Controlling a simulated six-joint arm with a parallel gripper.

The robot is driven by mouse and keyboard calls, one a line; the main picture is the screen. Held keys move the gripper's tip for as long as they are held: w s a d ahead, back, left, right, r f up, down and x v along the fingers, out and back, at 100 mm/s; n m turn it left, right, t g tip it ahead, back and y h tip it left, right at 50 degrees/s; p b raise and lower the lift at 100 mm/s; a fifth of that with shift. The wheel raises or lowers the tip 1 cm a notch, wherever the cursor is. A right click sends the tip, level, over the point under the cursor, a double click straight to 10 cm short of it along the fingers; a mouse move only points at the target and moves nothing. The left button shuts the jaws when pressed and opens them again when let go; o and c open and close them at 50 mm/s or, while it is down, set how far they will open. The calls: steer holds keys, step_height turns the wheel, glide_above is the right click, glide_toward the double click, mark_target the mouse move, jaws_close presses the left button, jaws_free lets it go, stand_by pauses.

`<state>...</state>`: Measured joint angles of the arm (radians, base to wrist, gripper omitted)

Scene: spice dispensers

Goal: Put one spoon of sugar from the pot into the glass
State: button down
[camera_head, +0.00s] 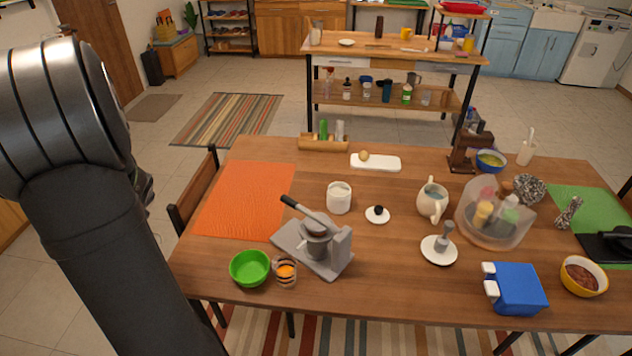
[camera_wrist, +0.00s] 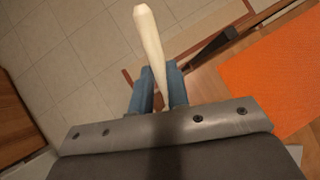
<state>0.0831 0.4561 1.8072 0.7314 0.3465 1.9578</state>
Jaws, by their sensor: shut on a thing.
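In the wrist view, my gripper (camera_wrist: 159,82) has two blue fingers shut on a long cream-coloured utensil (camera_wrist: 149,40), which looks like the spoon. Its wider end points to the top of the picture, and I cannot tell whether it carries anything. In the head view, my dark arm fills the left side, and the fingers and spoon cannot be made out. The white pot (camera_head: 339,198) stands open near the table's middle, with pale contents. Its likely lid (camera_head: 377,215), white with a black knob, lies to its right. A small striped glass (camera_head: 285,272) with something orange inside stands near the front edge.
A grey press-like device (camera_head: 315,246) with a raised lever stands between pot and glass. A green bowl (camera_head: 250,268) stands left of the glass. A white pitcher (camera_head: 433,201) and a clear container (camera_head: 495,214) are to the right. The orange mat (camera_head: 246,200) is bare.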

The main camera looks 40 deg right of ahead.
steer(key=shift+f, duration=0.1)
stand_by(0.4)
steer(key=shift+f, duration=0.7)
steer(key=shift+a, duration=0.1)
steer(key=shift+r+g, duration=0.1)
steer(key=shift+g, duration=0.3)
steer(key=shift+r+g+h, duration=0.2)
steer(key=shift+g+h, duration=0.3)
steer(key=shift+g, duration=0.6)
steer(key=shift+r+g+h, duration=0.2)
steer(key=shift+g+h, duration=0.2)
steer(key=shift+g, duration=0.7)
steer(key=shift+f, duration=0.1)
